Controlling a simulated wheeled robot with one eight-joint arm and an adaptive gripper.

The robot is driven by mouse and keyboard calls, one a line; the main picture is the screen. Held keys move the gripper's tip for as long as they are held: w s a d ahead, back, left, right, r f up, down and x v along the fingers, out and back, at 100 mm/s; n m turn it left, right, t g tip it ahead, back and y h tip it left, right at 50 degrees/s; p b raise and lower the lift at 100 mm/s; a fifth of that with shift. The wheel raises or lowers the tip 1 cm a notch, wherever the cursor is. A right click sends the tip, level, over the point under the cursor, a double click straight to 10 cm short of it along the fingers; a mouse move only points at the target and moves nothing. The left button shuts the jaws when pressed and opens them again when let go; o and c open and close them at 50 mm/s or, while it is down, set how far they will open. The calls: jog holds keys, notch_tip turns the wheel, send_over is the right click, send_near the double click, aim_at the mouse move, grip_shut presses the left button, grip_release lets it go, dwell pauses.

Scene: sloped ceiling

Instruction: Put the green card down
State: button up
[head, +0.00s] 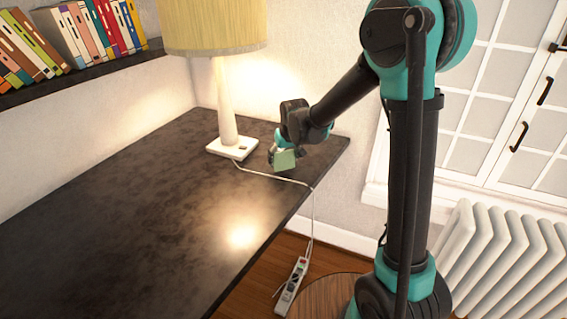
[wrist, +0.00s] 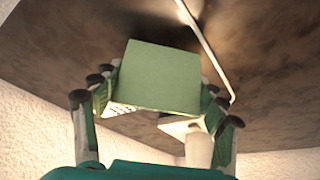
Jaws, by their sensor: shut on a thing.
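The green card (head: 284,160) is a small green block-like piece, held at the end of my arm over the far right part of the dark desk (head: 130,220). In the wrist view the green card (wrist: 158,76) sits between the fingers, with a pale, marked lower edge. My gripper (wrist: 155,100) is shut on it, with fingers at its left and right sides. In the head view my gripper (head: 283,158) is near the lamp base, to its right. I cannot tell whether the card touches the desk.
A lamp with a yellow shade (head: 213,25) and white base (head: 232,148) stands at the back of the desk. Its cord (head: 270,176) runs below my gripper to a power strip (head: 291,286) on the floor. A bookshelf (head: 80,72) is upper left. The desk's front and left are clear.

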jog(key=shift+f, duration=0.85)
jog(key=shift+f, duration=0.1)
jog(key=o, duration=0.7)
jog(key=shift+o, duration=0.2)
jog(key=v, duration=1.2)
jog(key=s+d+f+m, duration=0.1)
jog(key=s+d+f, duration=0.3)
jog(key=s+d, duration=0.3)
jog(key=s+d+f+m+h, duration=0.1)
jog(key=s+d+f, duration=0.3)
jog(key=s+d, duration=0.4)
jog(key=s+d+f+m+h, duration=0.1)
jog(key=s+d+f+m, duration=0.2)
jog(key=s+d, duration=0.5)
jog(key=shift+d+f, duration=0.5)
jog(key=shift+f, duration=0.25)
